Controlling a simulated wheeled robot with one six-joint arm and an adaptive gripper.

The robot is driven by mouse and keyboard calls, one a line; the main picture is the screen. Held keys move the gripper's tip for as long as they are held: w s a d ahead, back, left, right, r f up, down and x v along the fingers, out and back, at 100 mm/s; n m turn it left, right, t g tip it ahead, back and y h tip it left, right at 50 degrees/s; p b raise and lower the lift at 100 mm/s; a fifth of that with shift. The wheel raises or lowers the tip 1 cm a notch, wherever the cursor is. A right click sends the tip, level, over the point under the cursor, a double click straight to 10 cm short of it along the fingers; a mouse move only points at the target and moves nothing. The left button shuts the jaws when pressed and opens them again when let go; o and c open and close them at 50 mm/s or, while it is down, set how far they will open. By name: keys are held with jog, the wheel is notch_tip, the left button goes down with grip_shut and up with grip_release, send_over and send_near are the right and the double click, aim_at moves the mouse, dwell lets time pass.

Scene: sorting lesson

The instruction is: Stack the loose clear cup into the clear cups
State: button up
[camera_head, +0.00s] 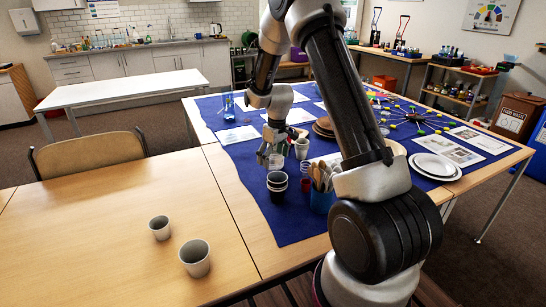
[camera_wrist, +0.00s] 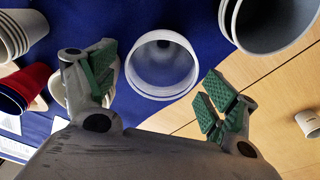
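A loose clear cup (camera_wrist: 162,64) stands mouth up on the blue cloth, between my fingers in the wrist view. It shows faintly below my fingers in the head view (camera_head: 277,162). My gripper (camera_wrist: 160,90) is open, with a green-padded finger on either side of the cup and a gap at the right pad. Contact at the left pad is unclear. A pale cup-like thing (camera_wrist: 70,84) is partly hidden behind the left finger; I cannot tell whether it is the clear cups. In the head view my gripper (camera_head: 272,150) is low over the cloth.
A dark-walled cup stack (camera_head: 277,184) stands close by. Red cups (camera_wrist: 22,88) and a white cup stack (camera_wrist: 20,32) are at left in the wrist view. A utensil holder (camera_head: 321,198) stands nearby. Two paper cups (camera_head: 195,258) (camera_head: 160,228) stand on the otherwise clear wooden table (camera_head: 90,240).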

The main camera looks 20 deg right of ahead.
notch_tip(320, 180, up, 12)
jog(key=s+r, duration=0.1)
jog(key=s+r+m+t, duration=0.1)
jog(key=s+r+m, duration=0.1)
jog(key=s+r, duration=1.15)
jog(key=s+a+m+t, duration=0.1)
jog(key=s+m, duration=0.1)
jog(key=s, duration=1.9)
jog(key=shift+s+a+r+t, duration=0.15)
jog(key=shift+a+r+t, duration=0.1)
jog(key=shift+r+t, duration=0.15)
